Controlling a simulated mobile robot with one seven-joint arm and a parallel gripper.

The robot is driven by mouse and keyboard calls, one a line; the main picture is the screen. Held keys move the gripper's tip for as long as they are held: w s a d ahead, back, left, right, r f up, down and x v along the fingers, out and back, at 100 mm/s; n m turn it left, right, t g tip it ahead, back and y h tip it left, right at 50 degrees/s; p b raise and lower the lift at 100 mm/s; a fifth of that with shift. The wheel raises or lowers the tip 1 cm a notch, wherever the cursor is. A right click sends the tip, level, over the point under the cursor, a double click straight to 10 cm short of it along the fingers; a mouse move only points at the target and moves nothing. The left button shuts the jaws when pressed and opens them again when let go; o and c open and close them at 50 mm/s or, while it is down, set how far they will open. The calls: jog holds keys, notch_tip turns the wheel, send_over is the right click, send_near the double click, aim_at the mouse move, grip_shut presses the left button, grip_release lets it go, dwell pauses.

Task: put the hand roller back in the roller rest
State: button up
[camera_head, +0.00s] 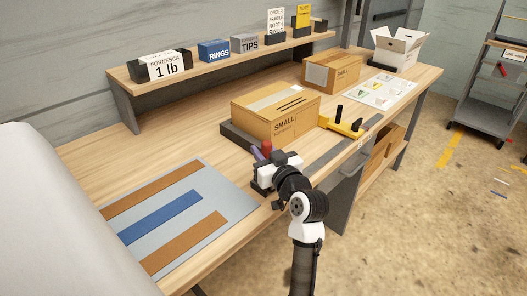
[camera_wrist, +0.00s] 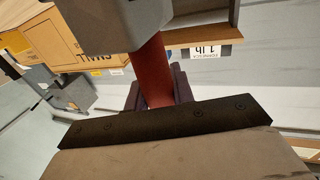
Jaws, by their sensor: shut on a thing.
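My gripper (camera_head: 264,155) is above the front of the bench, right of the striped mat. It is shut on a red handle (camera_head: 266,147), which I take to be the hand roller's. In the wrist view the red handle (camera_wrist: 157,72) stands between the dark purple fingers (camera_wrist: 158,92). The handle meets a grey block (camera_wrist: 115,14); I cannot tell whether this is the roller's head or the rest. In the head view a dark block (camera_head: 259,188) shows low beside my gripper, partly hidden, perhaps the roller rest. I cannot tell whether the roller touches it.
A SMALL carton (camera_head: 276,117) stands just behind my gripper. A yellow holder with black posts (camera_head: 340,124) is to its right. The grey mat with brown and blue strips (camera_head: 187,192) lies left. A shelf (camera_head: 215,70) with labelled bins runs along the back.

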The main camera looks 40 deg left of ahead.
dwell(0.3)
jog(key=o, duration=1.1)
jog(key=shift+f, duration=0.15)
